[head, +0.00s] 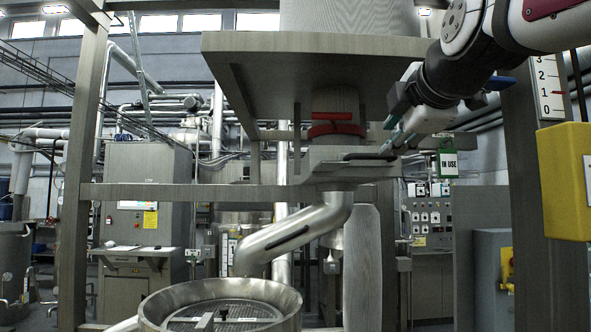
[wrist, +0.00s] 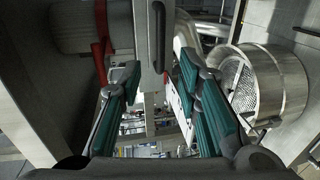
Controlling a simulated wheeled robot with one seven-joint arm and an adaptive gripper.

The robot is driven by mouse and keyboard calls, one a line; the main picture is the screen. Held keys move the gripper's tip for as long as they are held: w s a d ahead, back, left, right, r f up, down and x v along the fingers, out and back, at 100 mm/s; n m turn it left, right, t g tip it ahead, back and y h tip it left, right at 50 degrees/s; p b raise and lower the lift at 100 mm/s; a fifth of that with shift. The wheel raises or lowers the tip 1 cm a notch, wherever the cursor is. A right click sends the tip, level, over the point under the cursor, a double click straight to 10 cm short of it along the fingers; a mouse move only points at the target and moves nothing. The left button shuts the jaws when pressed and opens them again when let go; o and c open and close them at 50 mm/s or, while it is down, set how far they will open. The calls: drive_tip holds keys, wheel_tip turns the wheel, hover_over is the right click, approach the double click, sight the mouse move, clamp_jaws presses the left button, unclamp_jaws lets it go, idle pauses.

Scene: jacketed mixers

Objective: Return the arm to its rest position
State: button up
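My gripper (head: 390,146) is at the upper right of the head view, on my arm coming in from the top right. In the wrist view its two teal-padded fingers (wrist: 159,72) stand apart with a clear gap and nothing held between them. The fingertips are close to a flat grey slide plate (head: 352,163) with a dark slot, below the hopper outlet. The plate's slotted end (wrist: 145,38) shows ahead of the fingers in the wrist view. Whether a finger touches it, I cannot tell.
A red-handled valve (head: 335,129) sits under the hopper platform (head: 315,43). Below are a slanted steel chute (head: 290,238) and a round sieve pan (head: 220,292). A steel post with a yellow box (head: 566,180) and an "IN USE" sign (head: 448,164) are at the right.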

drive_tip(key=s+f+m+g, duration=0.3)
drive_tip(key=s+f+m, duration=0.3)
drive_tip(key=f, duration=0.7)
drive_tip(key=s+f+m+g, duration=0.3)
drive_tip(key=s+f+m, duration=0.3)
drive_tip(key=f, duration=0.8)
drive_tip(key=s+f+m+g, duration=0.4)
drive_tip(key=s+f+m, duration=0.2)
drive_tip(key=s+f, duration=0.5)
wheel_tip(320, 180, down, 2)
drive_tip(key=shift+s+a+f, duration=0.15)
drive_tip(key=shift+a+f, duration=0.05)
drive_tip(key=shift+d, duration=0.1)
